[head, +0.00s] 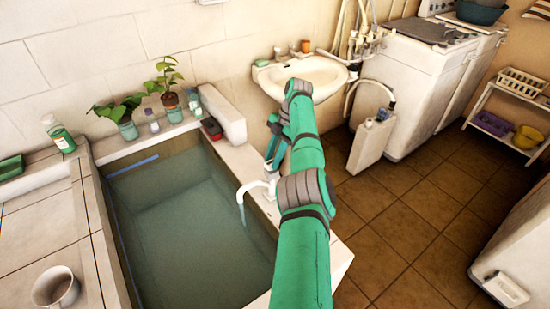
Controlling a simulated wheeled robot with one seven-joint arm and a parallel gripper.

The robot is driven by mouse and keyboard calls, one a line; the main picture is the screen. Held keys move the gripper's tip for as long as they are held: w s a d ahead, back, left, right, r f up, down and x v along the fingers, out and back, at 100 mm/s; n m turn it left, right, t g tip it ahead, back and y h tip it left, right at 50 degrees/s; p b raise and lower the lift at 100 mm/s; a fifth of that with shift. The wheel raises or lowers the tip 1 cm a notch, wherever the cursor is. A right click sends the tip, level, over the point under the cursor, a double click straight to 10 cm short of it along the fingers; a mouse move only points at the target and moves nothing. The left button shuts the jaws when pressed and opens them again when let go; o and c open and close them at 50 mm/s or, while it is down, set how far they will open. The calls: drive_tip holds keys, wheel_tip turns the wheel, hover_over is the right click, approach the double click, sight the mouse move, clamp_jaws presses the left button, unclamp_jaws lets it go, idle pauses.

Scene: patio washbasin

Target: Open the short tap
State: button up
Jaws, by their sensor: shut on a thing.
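A white tap (248,187) with a curved spout stands on the right rim of the water-filled basin (95,215). Its spout hangs over the water, and a grey-blue streak shows below the spout; I cannot tell if it is running water. My green arm reaches over from the front, bends back, and comes down to the tap. My gripper (271,167) is small in view, right above the tap's base, and is shut on the tap's top. The fingertips and the tap's handle are mostly hidden by the gripper and arm.
A small white washbasin (300,76) is on the wall behind. Potted plants (167,82) and small bottles line the basin's back ledge. A white mug (56,288) and a bottle (60,135) stand at left. A white canister (371,143) stands on the tiled floor at right.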

drive_tip(key=shift+a, duration=0.2)
drive_tip(key=o, duration=1)
drive_tip(key=shift+o, duration=0.2)
drive_tip(key=shift+d, duration=0.15)
drive_tip(key=v, duration=0.7)
drive_tip(key=shift+r, duration=0.3)
drive_tip(key=shift+w, duration=0.1)
